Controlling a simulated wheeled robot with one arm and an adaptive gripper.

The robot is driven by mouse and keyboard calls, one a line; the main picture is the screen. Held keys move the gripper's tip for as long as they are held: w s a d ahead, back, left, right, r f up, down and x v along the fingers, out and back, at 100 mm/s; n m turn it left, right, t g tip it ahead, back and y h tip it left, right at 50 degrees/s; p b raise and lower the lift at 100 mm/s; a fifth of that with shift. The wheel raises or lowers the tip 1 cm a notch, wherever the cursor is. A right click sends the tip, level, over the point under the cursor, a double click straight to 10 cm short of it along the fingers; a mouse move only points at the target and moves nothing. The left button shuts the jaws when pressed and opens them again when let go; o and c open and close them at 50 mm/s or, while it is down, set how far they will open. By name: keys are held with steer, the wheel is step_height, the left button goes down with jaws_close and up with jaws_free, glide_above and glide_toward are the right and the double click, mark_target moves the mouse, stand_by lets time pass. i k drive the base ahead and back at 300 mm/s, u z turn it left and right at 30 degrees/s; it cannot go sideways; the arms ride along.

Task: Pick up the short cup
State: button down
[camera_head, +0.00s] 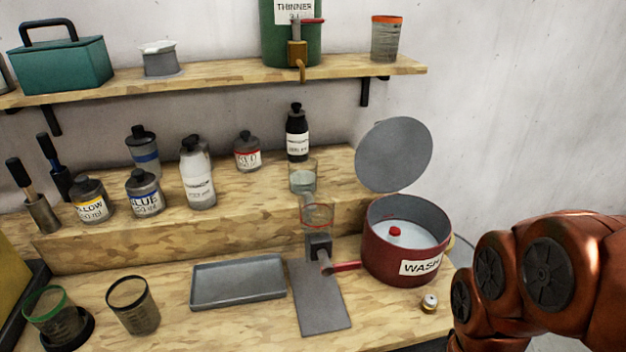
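Several cups are in view, and I cannot tell for sure which one is the short cup. A clear cup with a black rim (133,305) stands upright at the front left of the bench. A green-rimmed cup (55,315) sits tilted on a round black base at the far left. A small clear cup (303,178) with pale contents stands on the raised step. A red-rimmed clear cup (317,216) sits above a small dark stand. An orange-rimmed cup (387,40) is on the upper shelf. My gripper is out of view; only my orange arm links show at the lower right.
An empty grey tray (238,284) and a flat grey plate (320,299) lie mid-bench. A red wash pot (385,262) with a raised lid (393,155) stands right. Bottles crowd the step (215,233). A green thinner drum (291,45) is on the shelf.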

mark_target(303, 176)
steer(key=u, duration=0.5)
steer(key=k, duration=1.15)
steer(key=u, duration=1.5)
steer(key=i, duration=0.95)
steer(key=z, duration=0.65)
steer(key=i, duration=0.6)
steer(key=z, duration=0.7)
